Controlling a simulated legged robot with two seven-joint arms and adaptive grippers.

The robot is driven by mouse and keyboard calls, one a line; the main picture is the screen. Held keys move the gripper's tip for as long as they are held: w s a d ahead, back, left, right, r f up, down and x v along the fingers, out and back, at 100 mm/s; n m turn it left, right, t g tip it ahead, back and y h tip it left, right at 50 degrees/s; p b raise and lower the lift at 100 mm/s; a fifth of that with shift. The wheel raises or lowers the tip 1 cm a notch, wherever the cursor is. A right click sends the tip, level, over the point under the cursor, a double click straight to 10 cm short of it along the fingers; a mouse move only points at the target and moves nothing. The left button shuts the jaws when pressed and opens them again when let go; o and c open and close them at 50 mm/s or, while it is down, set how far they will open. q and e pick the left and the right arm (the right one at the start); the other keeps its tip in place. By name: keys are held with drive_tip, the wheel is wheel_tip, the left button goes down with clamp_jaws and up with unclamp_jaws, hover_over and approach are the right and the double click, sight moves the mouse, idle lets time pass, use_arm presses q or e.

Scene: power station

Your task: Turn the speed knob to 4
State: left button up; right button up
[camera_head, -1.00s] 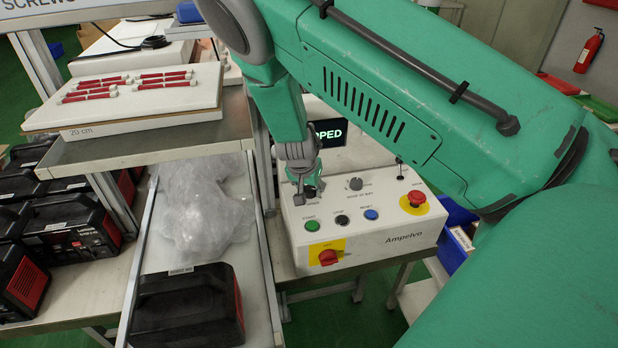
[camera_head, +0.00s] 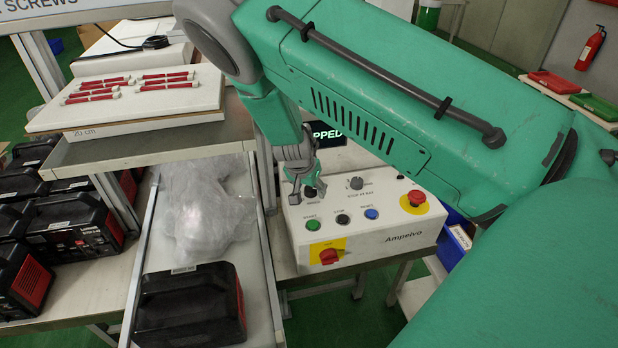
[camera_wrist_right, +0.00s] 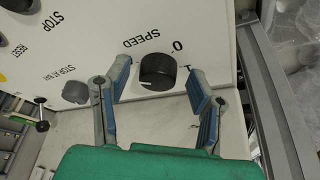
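The white control box (camera_head: 370,250) marked "Ampelvo" stands in the middle of the head view. In the right wrist view the black speed knob (camera_wrist_right: 158,71) sits beside the printed word "SPEED" and a "0" mark. My right gripper (camera_head: 300,190) hangs over the box's far left corner. In the wrist view my right gripper (camera_wrist_right: 158,95) is open, with one finger on each side of the knob and gaps between the fingers and the knob. In the head view the gripper partly hides the knob. My left gripper is not in view.
The box also carries a grey knob (camera_head: 356,183), a green button (camera_head: 313,225), a blue button (camera_head: 371,213), a red emergency stop (camera_head: 416,198) and a red switch (camera_head: 328,256). A shelf with a clear plastic bag (camera_head: 200,210) stands to the left. A screen behind the box is partly hidden.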

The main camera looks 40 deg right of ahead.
drive_tip(key=v, duration=0.7)
drive_tip(key=shift+a+r, duration=0.2)
drive_tip(key=shift+d, duration=0.1)
drive_tip(key=shift+s+f, duration=0.1)
idle(0.3)
